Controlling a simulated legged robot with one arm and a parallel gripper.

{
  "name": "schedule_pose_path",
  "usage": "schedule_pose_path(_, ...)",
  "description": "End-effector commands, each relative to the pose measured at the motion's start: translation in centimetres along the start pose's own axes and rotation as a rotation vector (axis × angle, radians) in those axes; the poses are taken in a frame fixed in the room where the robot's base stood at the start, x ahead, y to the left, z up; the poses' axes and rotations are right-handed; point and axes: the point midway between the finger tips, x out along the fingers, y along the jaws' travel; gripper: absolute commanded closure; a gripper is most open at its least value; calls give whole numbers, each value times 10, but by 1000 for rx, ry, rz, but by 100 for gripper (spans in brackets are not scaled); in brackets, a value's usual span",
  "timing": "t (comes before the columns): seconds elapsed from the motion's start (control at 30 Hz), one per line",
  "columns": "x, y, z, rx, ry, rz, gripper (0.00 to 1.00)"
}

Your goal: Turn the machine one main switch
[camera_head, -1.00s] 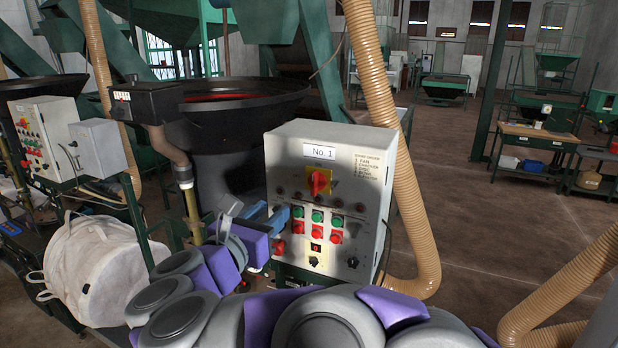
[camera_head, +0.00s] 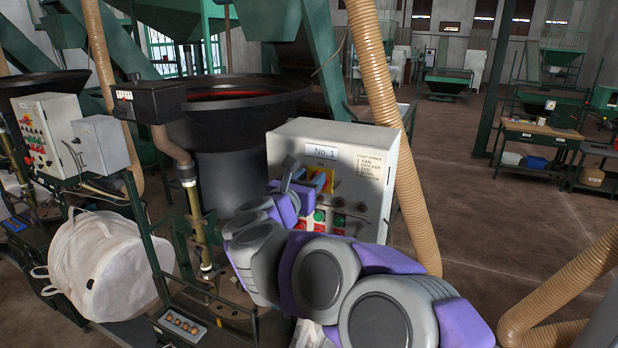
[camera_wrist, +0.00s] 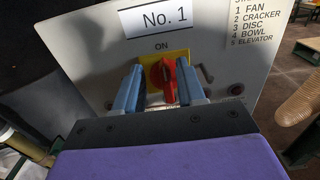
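The No. 1 machine's control box (camera_head: 350,150) is a light grey panel in the middle of the head view. Its main switch (camera_wrist: 168,80) is a red rotary knob on a yellow plate (camera_wrist: 183,62), with "ON" printed above it in the wrist view. In the head view the switch is mostly hidden behind my gripper (camera_head: 322,178). My gripper also shows in the wrist view (camera_wrist: 160,84). Its two blue fingers are open, one on each side of the red knob, with gaps visible. Whether the fingertips reach the knob's depth is hard to tell.
Green and red buttons (camera_head: 319,216) sit below the switch, partly covered by my arm. A tan hose (camera_head: 390,120) runs down along the box's right side. A black bowl machine (camera_head: 235,105) stands behind left. A white bag (camera_head: 105,265) hangs at the left.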

Motion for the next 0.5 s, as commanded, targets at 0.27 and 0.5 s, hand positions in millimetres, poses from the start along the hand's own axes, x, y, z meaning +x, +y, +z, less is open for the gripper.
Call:
schedule_pose_path(0.27, 6, 0, 0, 0, 1, 2, 61)
schedule_pose_path(0.5, 6, 2, -1, -2, 1, 1, 72)
